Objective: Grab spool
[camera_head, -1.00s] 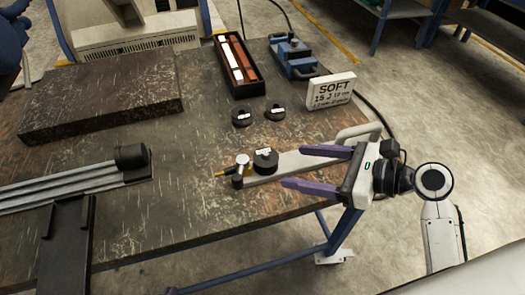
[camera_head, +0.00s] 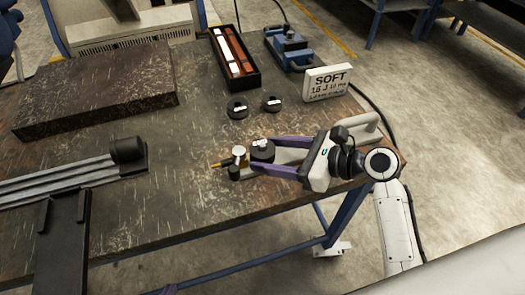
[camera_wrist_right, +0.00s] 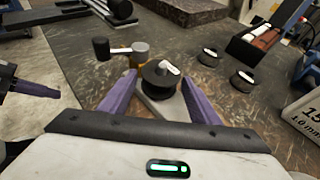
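The black spool (camera_head: 262,152), with a white label on top, sits on a light grey arm-like plate on the table. In the right wrist view the spool (camera_wrist_right: 158,78) lies between the two purple fingers. My right gripper (camera_head: 259,155) is open, with one finger on each side of the spool. A gap still shows beside the spool, and contact cannot be made out. A purple finger also shows at the left of the right wrist view (camera_wrist_right: 30,86).
A brass-tipped metal fitting (camera_head: 237,158) stands just left of the spool. Two black discs (camera_head: 238,109) lie behind it.

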